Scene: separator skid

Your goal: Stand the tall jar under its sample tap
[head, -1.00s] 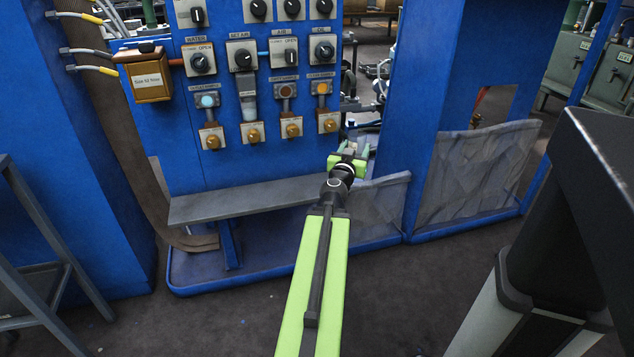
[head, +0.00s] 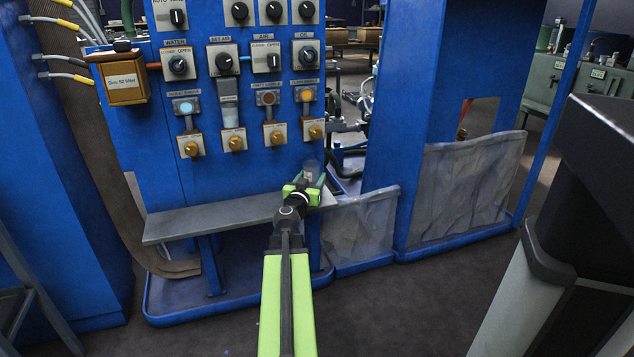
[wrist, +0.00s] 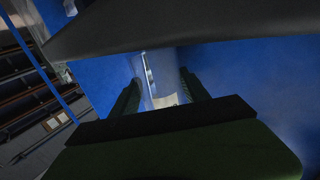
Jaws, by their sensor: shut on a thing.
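My gripper (head: 308,187) is shut on a clear, see-through jar (head: 313,170), held at the right end of the grey shelf (head: 215,218). In the picture the jar is below the rightmost brass sample tap (head: 313,131), with a gap between them. Whether its base touches the shelf is hidden by the gripper. In the wrist view the jar (wrist: 158,78) shows as a pale, glassy shape between the two dark fingers. The other brass taps (head: 234,143) stand in a row to the left. I cannot tell which tap is labelled for this jar.
The blue panel (head: 170,105) carries knobs and indicator lamps above the taps. An amber box (head: 122,82) juts out at the upper left. The visible shelf left of my gripper is bare. A blue column (head: 405,120) stands to the right. A dark slab (wrist: 190,25) crosses the wrist view.

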